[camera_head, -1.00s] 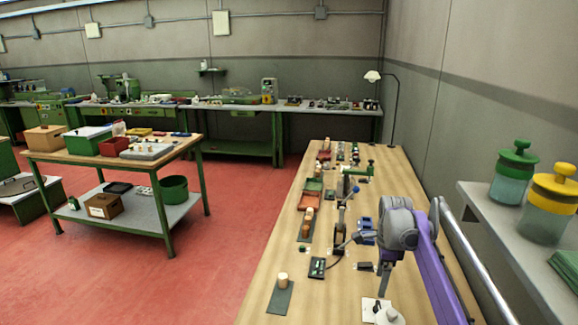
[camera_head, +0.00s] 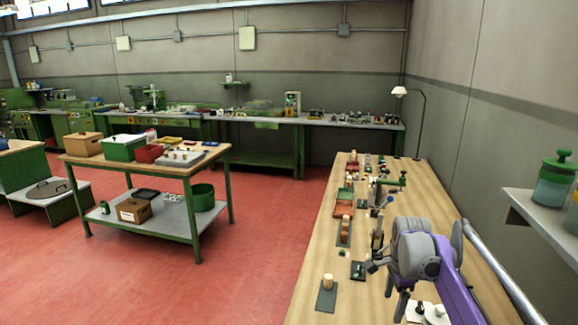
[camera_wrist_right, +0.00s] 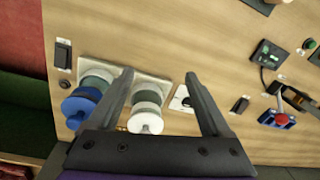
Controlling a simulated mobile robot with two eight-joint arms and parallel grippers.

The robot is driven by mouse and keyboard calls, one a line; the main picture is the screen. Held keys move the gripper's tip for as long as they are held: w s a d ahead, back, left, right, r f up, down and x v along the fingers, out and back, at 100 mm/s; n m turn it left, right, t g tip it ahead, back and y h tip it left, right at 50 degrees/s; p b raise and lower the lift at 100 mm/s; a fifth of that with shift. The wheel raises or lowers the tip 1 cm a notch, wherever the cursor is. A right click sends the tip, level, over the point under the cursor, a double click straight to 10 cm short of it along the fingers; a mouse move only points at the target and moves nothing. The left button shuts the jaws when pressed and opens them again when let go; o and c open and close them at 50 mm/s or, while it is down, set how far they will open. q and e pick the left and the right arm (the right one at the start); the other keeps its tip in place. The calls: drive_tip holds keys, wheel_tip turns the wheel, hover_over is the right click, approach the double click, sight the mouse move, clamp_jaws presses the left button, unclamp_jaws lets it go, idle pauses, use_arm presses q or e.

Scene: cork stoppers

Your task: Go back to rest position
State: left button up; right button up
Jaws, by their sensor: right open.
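My right gripper (camera_wrist_right: 160,100) is open and empty in the right wrist view. Its two dark fingers stand apart above the wooden workbench (camera_wrist_right: 190,40). A white-lidded jar (camera_wrist_right: 146,118) shows between the fingers, near the left one, with no clear contact. A blue-lidded jar (camera_wrist_right: 80,106) stands left of it. In the head view my right gripper (camera_head: 396,290) hangs over the bench at the lower right, below my purple arm. A light cork-coloured cylinder (camera_head: 328,281) stands upright on a dark plate (camera_head: 326,298) left of it. My left gripper is in neither view.
Small tools and blocks line the bench (camera_head: 310,262) toward the back. A grey shelf (camera_head: 530,212) with a green-lidded jar (camera_head: 556,180) is at the right. A cart (camera_head: 215,155) with boxes stands left. Red floor lies open between cart and bench.

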drive_tip(key=s+a+n+t, duration=0.1)
drive_tip(key=s+a+n, duration=0.25)
drive_tip(key=s, duration=0.35)
drive_tip(key=s+a+n+t, duration=0.1)
drive_tip(key=s+a+n, duration=0.1)
drive_tip(key=s+n, duration=0.4)
drive_tip(key=s+a+f+n+t, duration=0.1)
drive_tip(key=s+f+n, duration=0.3)
drive_tip(key=s, duration=0.5)
drive_tip(key=s+a+f+n+t, duration=0.1)
drive_tip(key=s+f+n, duration=0.3)
drive_tip(key=s, duration=0.5)
wheel_tip(320, 180, down, 2)
drive_tip(key=shift+a+f+t, duration=0.1)
drive_tip(key=shift+a+t, duration=0.2)
drive_tip(key=shift+a, duration=0.35)
drive_tip(key=shift+n, duration=0.25)
